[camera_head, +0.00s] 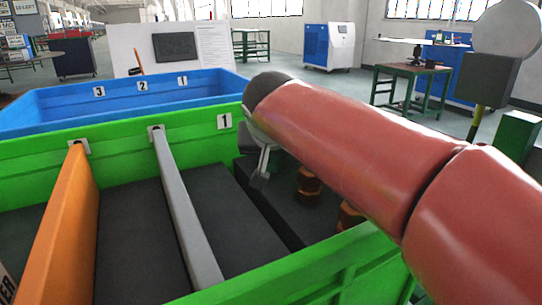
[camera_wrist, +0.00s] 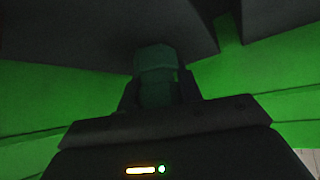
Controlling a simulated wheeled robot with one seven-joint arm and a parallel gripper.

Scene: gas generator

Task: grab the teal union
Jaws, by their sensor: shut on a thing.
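The teal union (camera_wrist: 155,60) sits between the two fingers of my gripper (camera_wrist: 160,92) in the wrist view. It looks dark teal in the shade, and the fingers touch it on both sides. In the head view my gripper (camera_head: 262,168) is down inside the right compartment of the green crate (camera_head: 120,143), close to its back wall. My red arm covers most of it there, and the union cannot be made out in that view.
Copper-brown fittings (camera_head: 309,186) stand on the dark floor of the same compartment, partly behind my arm. A grey divider (camera_head: 185,205) and an orange divider (camera_head: 68,225) split the crate. A blue crate (camera_head: 60,103) stands behind it.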

